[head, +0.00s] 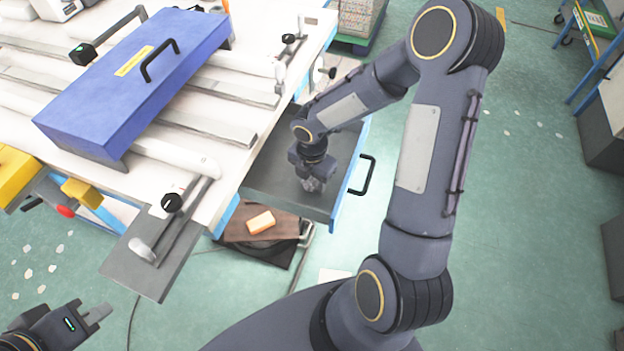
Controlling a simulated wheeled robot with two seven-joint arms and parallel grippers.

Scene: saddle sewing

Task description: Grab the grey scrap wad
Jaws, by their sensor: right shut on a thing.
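My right gripper (311,181) reaches down into the open grey drawer (275,180) under the worktable. It is shut on a small crumpled grey thing, the grey scrap wad (313,186), at the drawer floor. The fingers hide much of the wad, and I cannot tell whether it still touches the floor. My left gripper (98,315) is at the bottom left, over the green floor and far from the drawer. I see no thing in it, and its finger gap is not clear.
The drawer has a black handle (364,175) on its front. A blue lidded box (135,80) lies on the white worktable (215,185) at the left. Below the drawer, an orange block (261,222) sits on a brown board.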

